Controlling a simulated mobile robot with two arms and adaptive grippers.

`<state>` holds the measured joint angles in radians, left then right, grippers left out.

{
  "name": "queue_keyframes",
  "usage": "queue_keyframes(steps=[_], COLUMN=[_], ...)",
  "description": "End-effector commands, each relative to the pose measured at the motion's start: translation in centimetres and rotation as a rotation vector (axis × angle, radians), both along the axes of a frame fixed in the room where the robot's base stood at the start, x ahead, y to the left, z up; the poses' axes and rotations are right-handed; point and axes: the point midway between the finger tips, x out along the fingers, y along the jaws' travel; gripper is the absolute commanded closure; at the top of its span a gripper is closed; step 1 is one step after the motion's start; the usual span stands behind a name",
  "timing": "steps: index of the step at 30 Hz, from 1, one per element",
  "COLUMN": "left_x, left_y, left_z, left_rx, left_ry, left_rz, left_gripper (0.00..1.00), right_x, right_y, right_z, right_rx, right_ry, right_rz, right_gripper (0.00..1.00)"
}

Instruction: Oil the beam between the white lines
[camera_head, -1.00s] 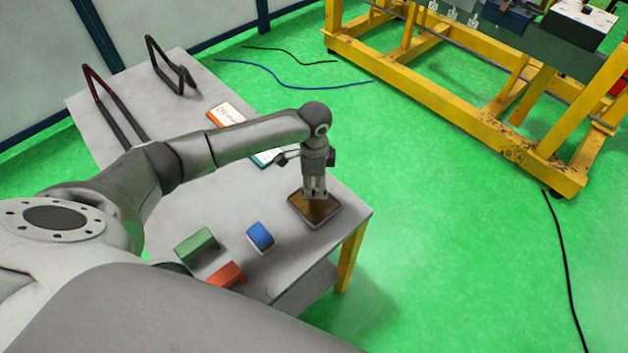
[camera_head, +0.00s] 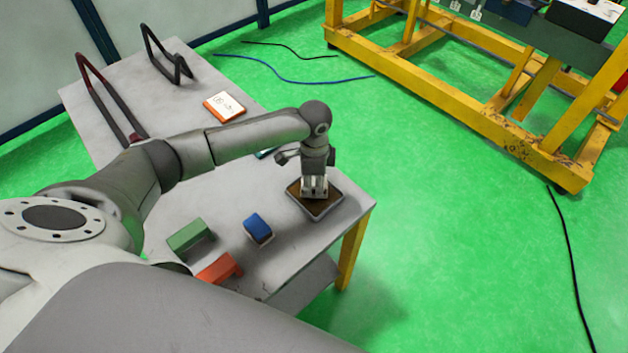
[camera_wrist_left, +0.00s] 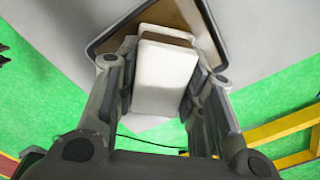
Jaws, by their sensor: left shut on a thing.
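My left gripper (camera_head: 315,194) is over the brown-filled tray (camera_head: 334,206) at the right corner of the table. In the left wrist view, its fingers (camera_wrist_left: 165,95) are shut on a white block (camera_wrist_left: 165,78) with a brown band near its far end. The tray's dark rim (camera_wrist_left: 103,43) shows behind the block. Whether the block touches the brown filling is hidden. A dark green beam (camera_head: 513,45) lies along the yellow frame at the upper right. White lines on it cannot be made out. My right gripper is not in view.
The grey table (camera_head: 290,245) also bears a green block (camera_head: 190,235), a blue block (camera_head: 257,227), a red block (camera_head: 219,268), an orange-edged book (camera_head: 224,106) and dark bent bars (camera_head: 105,100). Cables (camera_head: 290,79) lie on the open green floor between table and yellow frame (camera_head: 450,110).

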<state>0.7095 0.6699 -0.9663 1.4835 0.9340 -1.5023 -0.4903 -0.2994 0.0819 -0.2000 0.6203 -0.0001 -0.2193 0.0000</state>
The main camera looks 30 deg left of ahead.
Motion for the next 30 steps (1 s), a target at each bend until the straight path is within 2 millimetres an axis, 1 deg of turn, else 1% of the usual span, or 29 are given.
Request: queue_keyframes(steps=[9, 30], left_x=[0.01, 0.02], left_y=[0.0, -0.01], left_z=[-0.09, -0.93], left_rx=[0.0, 0.0], left_ry=[0.0, 0.0], left_rz=[0.0, 0.0], left_gripper=[0.82, 0.82], right_x=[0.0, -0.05], right_y=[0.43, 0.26], right_z=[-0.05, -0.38], right_rx=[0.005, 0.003], right_ry=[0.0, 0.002], right_rz=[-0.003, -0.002], right_gripper=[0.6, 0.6])
